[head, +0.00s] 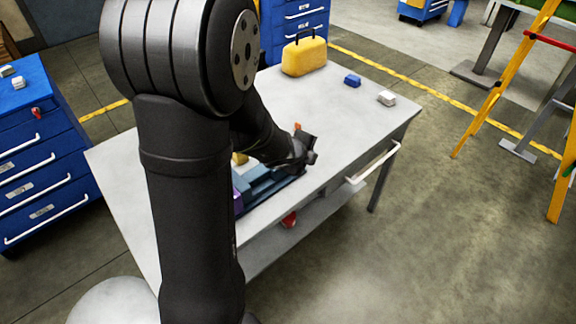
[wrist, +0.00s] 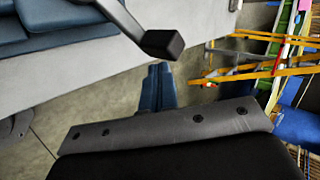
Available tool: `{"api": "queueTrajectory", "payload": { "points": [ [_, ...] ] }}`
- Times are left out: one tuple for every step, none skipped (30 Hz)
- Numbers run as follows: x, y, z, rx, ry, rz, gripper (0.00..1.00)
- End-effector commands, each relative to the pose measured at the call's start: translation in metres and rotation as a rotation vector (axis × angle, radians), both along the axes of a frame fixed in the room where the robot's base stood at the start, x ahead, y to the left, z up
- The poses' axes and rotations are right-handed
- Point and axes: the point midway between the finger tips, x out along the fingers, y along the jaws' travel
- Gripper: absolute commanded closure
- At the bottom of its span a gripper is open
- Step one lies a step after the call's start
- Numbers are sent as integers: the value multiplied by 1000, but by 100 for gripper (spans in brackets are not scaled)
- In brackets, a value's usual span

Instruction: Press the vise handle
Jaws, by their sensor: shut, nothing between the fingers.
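The vise (head: 262,186) is blue and sits on the grey workbench near its front edge, partly hidden by my arm. Its blue body also shows at the top left of the wrist view (wrist: 60,32). The vise handle (wrist: 130,22) is a dark grey bar ending in a black square knob, in the upper middle of the wrist view. I cannot make it out clearly in the head view. My gripper (head: 306,152) is beside the vise at the bench's front edge. Its shut, empty fingers (wrist: 158,70) point toward the knob, just below it in the wrist view; contact cannot be told.
The workbench (head: 345,110) carries a yellow case (head: 304,57), a blue block (head: 352,80) and a white block (head: 386,98) at the back. A white rail (head: 374,164) juts from its front edge. A yellow ladder (head: 500,75) stands right, blue drawers (head: 40,165) left.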

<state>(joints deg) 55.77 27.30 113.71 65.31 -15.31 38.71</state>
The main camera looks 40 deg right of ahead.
Motion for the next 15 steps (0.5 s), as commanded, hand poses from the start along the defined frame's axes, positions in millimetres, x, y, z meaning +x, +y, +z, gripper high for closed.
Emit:
{"api": "queueTrajectory", "payload": {
  "points": [
    [1,-6,0,-1,-2,-3,100],
    [2,-8,0,-1,-1,-2,100],
    [4,-12,0,-2,-1,-2,100],
    [5,-15,0,-1,-1,-4,100],
    [7,-17,0,-1,-1,-2,100],
    [9,-21,0,-1,-2,-3,100],
    [10,-23,0,-2,-1,-2,100],
    [12,-26,0,-2,-1,-2,100],
    [14,-29,0,-1,-1,-2,100],
    [16,-31,0,-1,-2,-1,100],
    [17,-33,0,0,-2,-2,100],
    [20,-36,0,-1,-2,-1,100],
    [21,-38,0,0,-2,-2,100],
    [23,-40,0,-1,-2,-1,100],
    [25,-42,0,0,-2,-2,100]
  ]
}}
